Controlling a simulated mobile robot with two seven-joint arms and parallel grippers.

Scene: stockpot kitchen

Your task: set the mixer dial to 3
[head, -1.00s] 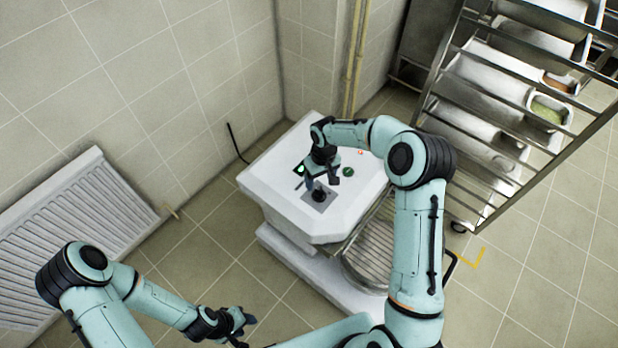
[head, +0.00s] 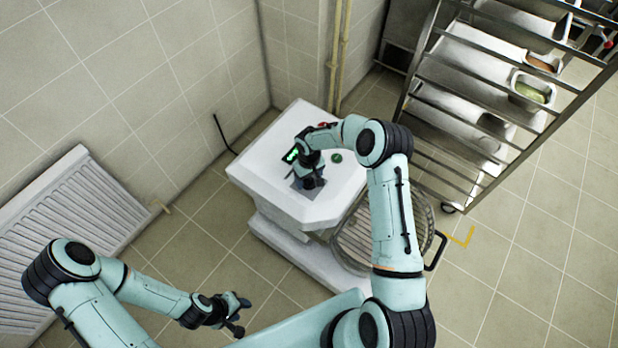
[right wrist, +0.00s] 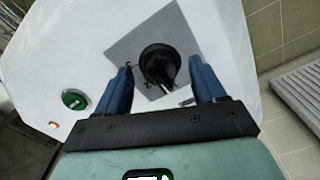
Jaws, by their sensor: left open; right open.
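The mixer (head: 262,172) is a white machine standing in the corner. Its black dial (right wrist: 160,66) sits on a grey square plate (right wrist: 128,45) on the top face; in the head view my right gripper mostly covers it. A white pointer mark on the dial faces toward the gripper side; the numbers around it are too small to read surely. My right gripper (right wrist: 164,88) is open, its two blue fingers on either side of the dial, with a visible gap on each side. My left gripper (head: 235,316) is open and empty, low over the floor, away from the mixer.
A metal rack (head: 480,110) stands right, a radiator (head: 75,215) left.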

